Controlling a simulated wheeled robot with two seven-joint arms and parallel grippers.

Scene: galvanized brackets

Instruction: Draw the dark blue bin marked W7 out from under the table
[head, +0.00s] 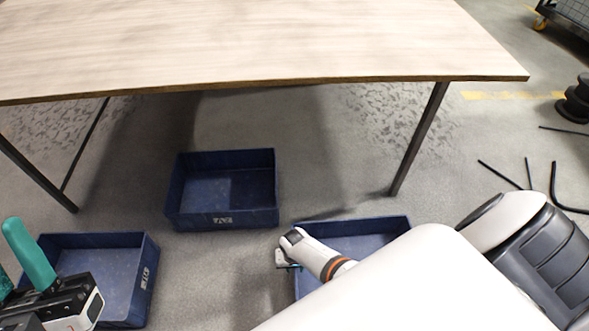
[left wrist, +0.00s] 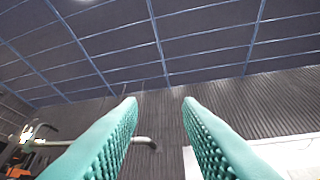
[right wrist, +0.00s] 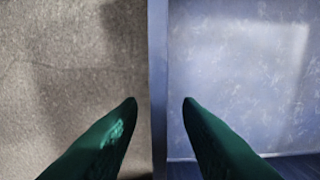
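Three dark blue open bins stand on the floor. The middle bin (head: 222,219) is under the table's (head: 300,45) front edge, with a pale label on its near wall. The left bin (head: 95,241) has a label on its right side. The right bin (head: 375,226) is largely hidden by my right arm. The labels are too small to read surely. My right gripper (head: 286,267) is at the right bin's left wall. In the right wrist view its open fingers (right wrist: 160,104) lie either side of the bin wall (right wrist: 157,70), with gaps. My left gripper (left wrist: 160,103) is open and empty, pointing upward.
Dark table legs stand at the left (head: 38,172) and right (head: 418,140). Black rods (head: 500,174) and a black spool (head: 574,100) lie on the floor at the right. A wheeled cart (head: 566,12) is at the top right. Floor between the bins is bare.

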